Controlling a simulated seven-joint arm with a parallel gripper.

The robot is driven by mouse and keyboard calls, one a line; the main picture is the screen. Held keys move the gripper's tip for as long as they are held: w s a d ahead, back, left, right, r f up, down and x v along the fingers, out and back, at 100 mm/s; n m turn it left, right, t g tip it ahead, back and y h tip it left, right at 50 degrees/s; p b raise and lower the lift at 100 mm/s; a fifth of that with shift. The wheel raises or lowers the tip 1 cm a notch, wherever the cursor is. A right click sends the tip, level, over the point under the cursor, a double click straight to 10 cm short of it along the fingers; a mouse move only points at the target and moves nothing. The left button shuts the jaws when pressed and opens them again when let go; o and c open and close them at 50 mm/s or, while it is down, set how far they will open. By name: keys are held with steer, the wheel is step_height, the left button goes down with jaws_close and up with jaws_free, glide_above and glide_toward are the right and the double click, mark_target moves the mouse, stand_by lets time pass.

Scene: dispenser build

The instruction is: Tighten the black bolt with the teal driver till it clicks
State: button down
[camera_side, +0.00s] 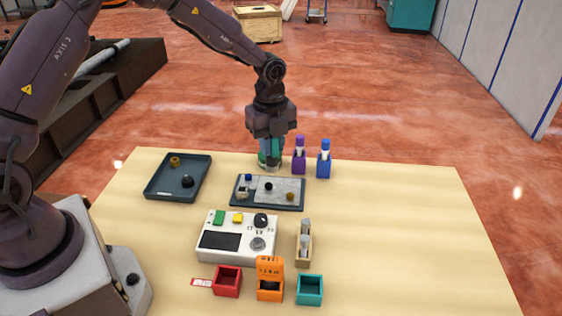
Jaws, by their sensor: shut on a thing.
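My gripper (272,137) is at the back edge of the table, shut on the teal driver (274,150), which points down. The driver's lower end is at or just above a teal holder (262,159); I cannot tell whether it is still inside. A black bolt (268,186) is in the middle of the grey plate (287,184), in front of the gripper. A blue bolt (248,177) and a brass bolt (290,196) are also on the plate. Another black piece (187,181) lies in the dark tray (158,190) at left.
A purple driver (299,146) and a blue driver (325,150) stand in holders just right of the gripper. A white control box (210,228), a wooden holder (304,255) and red (227,283), orange (270,290) and teal (310,290) bins are nearer. The table's right side is clear.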

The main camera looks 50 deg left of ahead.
mark_target(268, 165)
steer(key=shift+s+a+r, duration=0.15)
steer(key=shift+a, duration=0.3)
steer(key=shift+f, duration=2.45)
steer(key=shift+f, duration=0.85)
steer(key=m, duration=0.4)
steer(key=shift+a, duration=0.1)
steer(key=m, duration=0.3)
